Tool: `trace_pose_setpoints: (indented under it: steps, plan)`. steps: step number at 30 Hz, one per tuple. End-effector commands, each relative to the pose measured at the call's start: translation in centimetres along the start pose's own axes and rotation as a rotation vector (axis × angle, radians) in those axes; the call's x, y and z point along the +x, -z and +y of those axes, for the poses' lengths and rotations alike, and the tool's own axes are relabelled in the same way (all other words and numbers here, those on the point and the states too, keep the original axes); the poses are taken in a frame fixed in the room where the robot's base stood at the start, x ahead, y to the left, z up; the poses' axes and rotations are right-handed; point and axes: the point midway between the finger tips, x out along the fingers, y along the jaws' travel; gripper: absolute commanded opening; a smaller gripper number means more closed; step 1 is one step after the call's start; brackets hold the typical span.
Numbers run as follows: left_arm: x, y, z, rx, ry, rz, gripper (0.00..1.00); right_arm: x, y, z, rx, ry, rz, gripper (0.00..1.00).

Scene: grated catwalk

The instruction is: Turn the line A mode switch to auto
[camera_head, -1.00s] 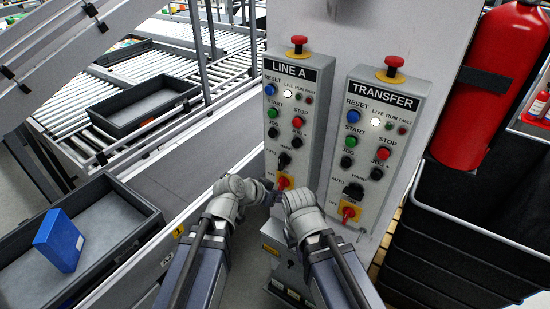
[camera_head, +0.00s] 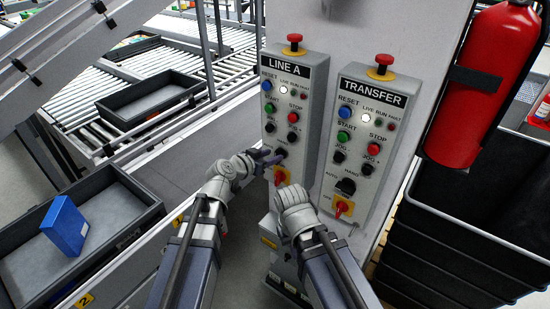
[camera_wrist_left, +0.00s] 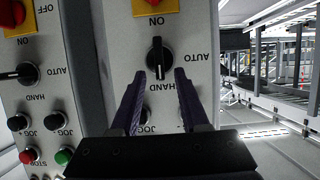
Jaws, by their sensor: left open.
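The LINE A panel (camera_head: 294,75) is a grey box with a black mode switch (camera_head: 281,153) low on its face, above a red and yellow rotary switch (camera_head: 281,176). The left wrist view is upside down. There the mode switch (camera_wrist_left: 158,57) has its handle upright, in line with the HAND label below it; AUTO (camera_wrist_left: 198,54) is to its right. My left gripper (camera_head: 266,159) is open in front of the switch. In the wrist view its dark fingertips (camera_wrist_left: 159,76) stand either side of the switch's lower end; contact is unclear. My right gripper's jaws are hidden behind its wrist.
The TRANSFER panel (camera_head: 367,115), with a similar black switch (camera_head: 345,187), stands close to the right. A conveyor and a grey tote with a blue box (camera_head: 65,227) are left.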

Motion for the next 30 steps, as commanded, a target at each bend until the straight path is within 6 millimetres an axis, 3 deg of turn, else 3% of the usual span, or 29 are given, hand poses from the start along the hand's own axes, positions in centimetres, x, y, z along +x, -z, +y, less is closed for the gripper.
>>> trace_pose_setpoints:
  steps: [1,5,14,25,30]
  plan:
    - [1.2,-0.2,-0.1,0.001,-0.001,0.0,0.45,0.6,0.0,-0.1,0.0,0.0,0.0,0.0]
    - [2.5,-0.1,-0.1,0.001,0.0,0.0,0.45,1.0,0.1,-0.1,0.0,0.0,0.0,0.0]
    - [2.6,0.0,0.0,0.0,0.001,0.0,0.44,1.0,0.1,-0.1,0.0,0.0,0.0,0.0]
    - [2.6,0.0,0.0,0.0,0.001,0.0,0.02,1.0,0.1,-0.1,0.0,0.0,0.0,0.0]
    - [2.6,0.0,0.0,0.0,0.001,-0.001,0.0,1.0,0.1,-0.1,0.0,0.0,0.0,0.0]
